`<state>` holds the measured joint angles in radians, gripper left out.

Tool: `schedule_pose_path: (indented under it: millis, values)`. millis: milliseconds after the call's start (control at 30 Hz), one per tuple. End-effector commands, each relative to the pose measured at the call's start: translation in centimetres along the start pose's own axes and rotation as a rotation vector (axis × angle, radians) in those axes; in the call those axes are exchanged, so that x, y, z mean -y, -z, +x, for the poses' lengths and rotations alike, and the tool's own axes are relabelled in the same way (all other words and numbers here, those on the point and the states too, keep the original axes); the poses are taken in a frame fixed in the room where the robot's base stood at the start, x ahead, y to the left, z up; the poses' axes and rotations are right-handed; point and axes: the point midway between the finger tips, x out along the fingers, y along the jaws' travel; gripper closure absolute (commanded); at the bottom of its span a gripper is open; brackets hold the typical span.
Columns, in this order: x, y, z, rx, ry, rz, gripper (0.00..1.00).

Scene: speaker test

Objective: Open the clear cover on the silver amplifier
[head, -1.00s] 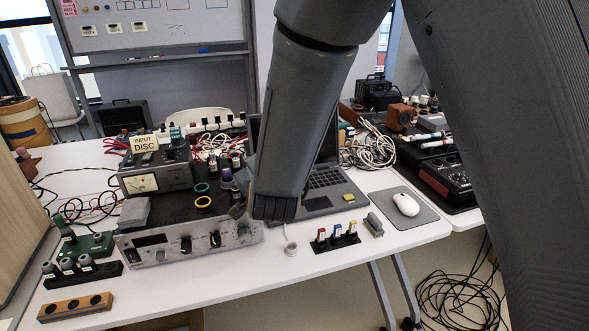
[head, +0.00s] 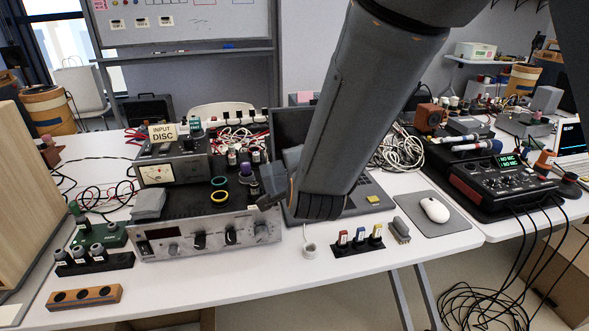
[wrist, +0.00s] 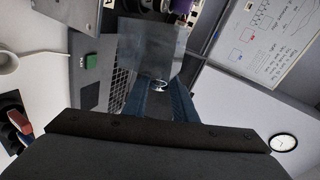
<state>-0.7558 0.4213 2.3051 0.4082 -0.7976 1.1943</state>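The silver amplifier (head: 210,236) sits on the white table, its knobbed front facing me. In the wrist view, a greyish see-through panel (wrist: 150,48), which looks like the clear cover, stands just beyond my fingertips. A small shiny ring or knob shows in that gap. I cannot tell whether the fingers touch it or the panel.
A laptop (head: 362,196) stands right of the amplifier, behind my arm. A meter box (head: 160,172) and coloured rings rest on the amplifier. A small switch strip (head: 357,246), a mouse (head: 434,210) and a black mixer (head: 490,180) are to the right.

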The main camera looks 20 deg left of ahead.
Motion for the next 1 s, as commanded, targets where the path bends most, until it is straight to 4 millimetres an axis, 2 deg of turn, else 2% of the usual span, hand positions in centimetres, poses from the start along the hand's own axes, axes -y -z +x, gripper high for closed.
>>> schedule_pose_path:
  millis: [300, 433, 800, 1000]
  values:
    - [-0.1, 0.1, 0.0, -0.002, -0.002, 0.0, 0.64]
    - [-0.1, 0.1, -0.7, -0.002, -0.002, 0.0, 0.64]
    - [0.0, 0.0, -6.0, 0.0, 0.0, 0.0, 0.64]
    - [0.0, 0.0, -7.6, 0.0, 0.0, -0.001, 0.64]
